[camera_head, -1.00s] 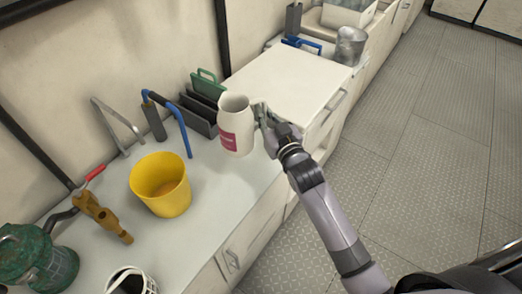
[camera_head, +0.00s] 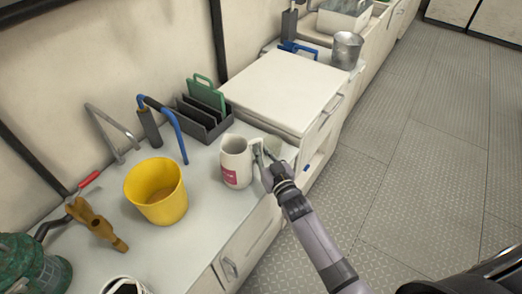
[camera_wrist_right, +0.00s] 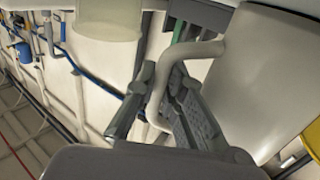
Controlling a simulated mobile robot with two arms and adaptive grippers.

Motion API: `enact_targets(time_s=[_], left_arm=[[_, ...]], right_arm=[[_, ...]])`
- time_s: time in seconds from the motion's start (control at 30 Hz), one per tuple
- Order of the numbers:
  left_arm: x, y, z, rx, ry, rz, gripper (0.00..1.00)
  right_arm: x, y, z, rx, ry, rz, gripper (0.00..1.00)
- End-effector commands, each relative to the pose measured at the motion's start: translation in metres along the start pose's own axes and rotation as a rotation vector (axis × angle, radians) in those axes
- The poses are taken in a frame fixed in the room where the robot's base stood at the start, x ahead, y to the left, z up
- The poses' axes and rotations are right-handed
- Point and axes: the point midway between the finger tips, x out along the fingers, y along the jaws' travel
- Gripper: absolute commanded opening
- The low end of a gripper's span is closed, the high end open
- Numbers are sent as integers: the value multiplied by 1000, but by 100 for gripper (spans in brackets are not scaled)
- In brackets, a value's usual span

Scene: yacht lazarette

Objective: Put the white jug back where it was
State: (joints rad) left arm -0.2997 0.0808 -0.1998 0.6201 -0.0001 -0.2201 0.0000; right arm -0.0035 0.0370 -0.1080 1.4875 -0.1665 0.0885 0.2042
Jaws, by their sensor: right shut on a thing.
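The white jug (camera_head: 236,158) has a pink label and stands upright over the grey counter (camera_head: 190,235), right of the yellow bucket. My right gripper (camera_head: 263,163) is at the jug's right side, shut on its handle. In the right wrist view the jug's handle (camera_wrist_right: 155,85) passes between the fingers of my right gripper (camera_wrist_right: 160,120), and the pale jug body (camera_wrist_right: 265,85) fills the right side. I cannot tell whether the jug's base touches the counter. My left gripper is not in view.
A yellow bucket (camera_head: 157,192) stands left of the jug. A dark rack (camera_head: 205,120) with a green-handled board (camera_head: 206,92) and a raised white box (camera_head: 285,88) are behind. A brown tool (camera_head: 97,225) and a green lantern (camera_head: 30,265) are at left. Counter before the jug is clear.

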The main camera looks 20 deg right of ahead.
Motion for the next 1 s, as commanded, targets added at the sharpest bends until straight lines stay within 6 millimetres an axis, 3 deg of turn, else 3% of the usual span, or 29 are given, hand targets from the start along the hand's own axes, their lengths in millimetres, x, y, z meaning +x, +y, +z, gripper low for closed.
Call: enact_targets(time_s=[0.2, 0.23, 0.53, 0.87, 1.0], left_arm=[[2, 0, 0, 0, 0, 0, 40], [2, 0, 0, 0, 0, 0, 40], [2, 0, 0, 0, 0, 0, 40], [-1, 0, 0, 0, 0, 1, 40], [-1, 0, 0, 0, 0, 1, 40]], right_arm=[[0, 0, 2, 1, 1, 0, 0], [0, 0, 3, 0, 0, 0, 11], [0, 0, 2, 0, 0, 0, 30], [0, 0, -2, 0, 1, 0, 30], [-16, 0, 1, 0, -3, 0, 30]])
